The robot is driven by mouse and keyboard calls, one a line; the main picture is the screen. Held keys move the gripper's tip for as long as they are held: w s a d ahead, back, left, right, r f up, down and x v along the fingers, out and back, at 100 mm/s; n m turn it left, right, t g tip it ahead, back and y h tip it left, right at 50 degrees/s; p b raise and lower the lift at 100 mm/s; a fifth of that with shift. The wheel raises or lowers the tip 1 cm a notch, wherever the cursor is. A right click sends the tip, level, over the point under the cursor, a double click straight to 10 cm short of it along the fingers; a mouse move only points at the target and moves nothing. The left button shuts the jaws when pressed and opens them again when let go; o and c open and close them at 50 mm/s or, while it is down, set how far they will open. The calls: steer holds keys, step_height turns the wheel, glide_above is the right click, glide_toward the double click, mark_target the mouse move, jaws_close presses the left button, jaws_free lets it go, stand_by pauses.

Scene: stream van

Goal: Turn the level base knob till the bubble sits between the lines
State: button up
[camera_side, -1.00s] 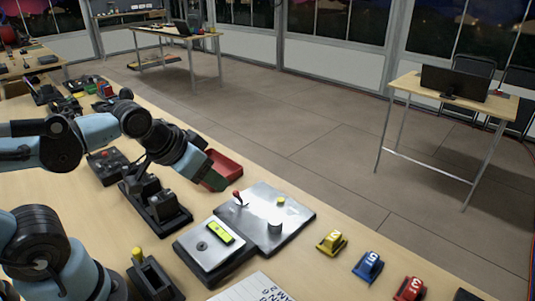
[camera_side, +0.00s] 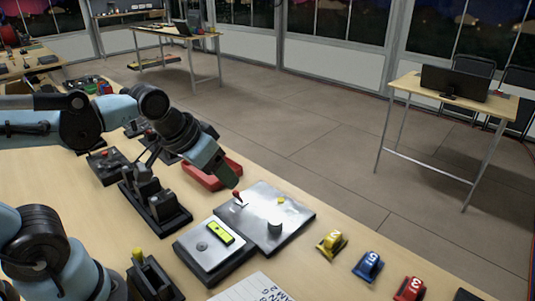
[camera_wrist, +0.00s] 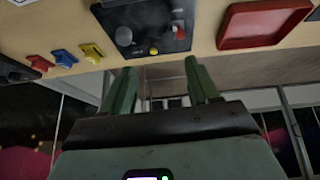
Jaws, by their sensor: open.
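The level base (camera_side: 230,257) is a low silver-topped box at the front of the table. On its top are a yellow-green bubble vial (camera_side: 221,232) and a small round grey knob (camera_side: 202,246). The bubble is too small to place against the lines. My gripper (camera_side: 230,181) is in the air beyond the level base, close to the red lever and the red tray, touching neither as far as I can tell. In the wrist view my gripper (camera_wrist: 160,80) shows two green fingers spread apart with nothing between them.
A silver plate (camera_side: 295,213) adjoins the level base, with a red lever (camera_side: 237,196), yellow button (camera_side: 281,200) and grey cylinder (camera_side: 274,228). Yellow (camera_side: 331,243), blue (camera_side: 368,266) and red (camera_side: 410,289) numbered pieces lie right. A red tray (camera_side: 212,178) sits behind.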

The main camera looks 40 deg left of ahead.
mark_target(274, 220)
steer(key=w+d+n+g, duration=0.1)
steer(key=w+d+g, duration=0.5)
steer(key=w+d, duration=0.15)
steer(key=f, duration=1.2)
steer(key=shift+w+d+f, duration=0.15)
steer(key=shift+w+f, duration=0.15)
steer(key=shift+w, duration=0.05)
steer(key=shift+c, duration=0.4)
steer(key=c, duration=1)
